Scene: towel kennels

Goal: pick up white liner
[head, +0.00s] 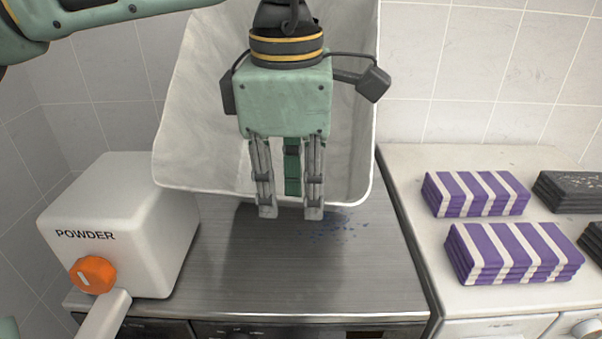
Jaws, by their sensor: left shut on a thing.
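The white liner (205,130) is a large, open, tray-like shape with a rounded rim. It stands tilted up behind my left gripper, its lower rim above the steel counter and a dark shadow beneath. My left gripper (291,212) points down in front of the liner, with its fingertips over the lower rim. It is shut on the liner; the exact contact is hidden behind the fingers. My right gripper is not in view.
A white box marked POWDER (125,215) with an orange knob stands left on the steel counter (300,275). Blue specks (340,226) lie near the fingertips. Purple-striped folded towels (515,252) and dark towels (570,192) lie on the white top at right.

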